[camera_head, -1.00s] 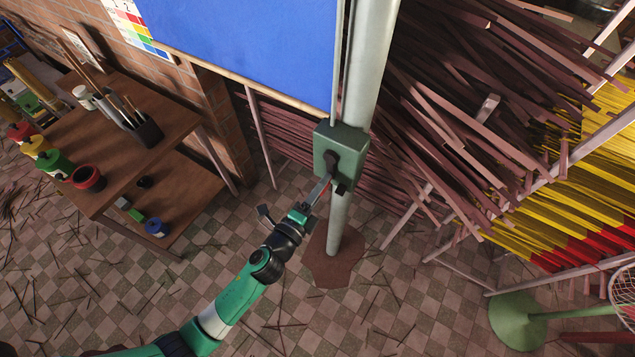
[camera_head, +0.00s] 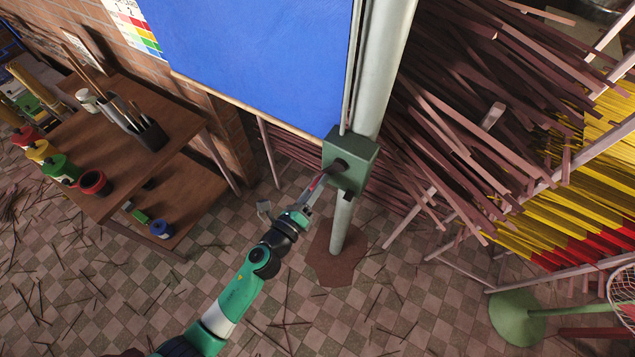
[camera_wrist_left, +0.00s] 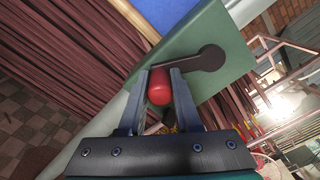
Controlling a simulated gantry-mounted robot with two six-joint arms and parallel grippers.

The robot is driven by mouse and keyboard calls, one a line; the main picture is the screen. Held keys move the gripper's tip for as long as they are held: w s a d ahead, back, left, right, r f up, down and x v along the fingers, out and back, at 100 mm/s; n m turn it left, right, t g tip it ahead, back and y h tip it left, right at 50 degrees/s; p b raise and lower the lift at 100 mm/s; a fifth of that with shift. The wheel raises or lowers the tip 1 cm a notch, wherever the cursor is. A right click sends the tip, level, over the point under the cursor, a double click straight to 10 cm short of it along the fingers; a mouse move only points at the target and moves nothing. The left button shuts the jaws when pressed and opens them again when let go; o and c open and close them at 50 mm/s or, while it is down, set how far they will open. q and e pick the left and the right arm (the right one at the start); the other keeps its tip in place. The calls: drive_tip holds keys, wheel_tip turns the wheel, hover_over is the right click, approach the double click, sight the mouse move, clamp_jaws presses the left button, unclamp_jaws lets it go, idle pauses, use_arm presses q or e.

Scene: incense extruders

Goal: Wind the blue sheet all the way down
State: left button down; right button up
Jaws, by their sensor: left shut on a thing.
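The blue sheet (camera_head: 260,55) hangs at the top of the head view, with a pale wooden bar (camera_head: 245,107) along its lower edge. The bar's right end is about level with the top of the green crank box (camera_head: 358,152) on the grey pole. A dark crank arm (camera_wrist_left: 187,61) runs from the box's hub to a red handle (camera_wrist_left: 159,87). My left gripper (camera_head: 317,187) is at the crank. In the left wrist view its fingers (camera_wrist_left: 159,90) sit on both sides of the red handle, shut on it. My right gripper is not in view.
A wooden shelf unit (camera_head: 150,165) with pots and brushes stands left. A rack of brown, yellow and red sticks (camera_head: 480,130) is close on the pole's right. A green round base (camera_head: 515,318) is lower right. Loose sticks lie on the tiled floor.

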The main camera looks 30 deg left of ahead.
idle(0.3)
use_arm(q)
drive_tip(key=c, duration=0.6)
unclamp_jaws()
drive_tip(key=s, duration=1.1)
drive_tip(key=shift+s+d, duration=0.15)
drive_tip(key=shift+s, duration=0.2)
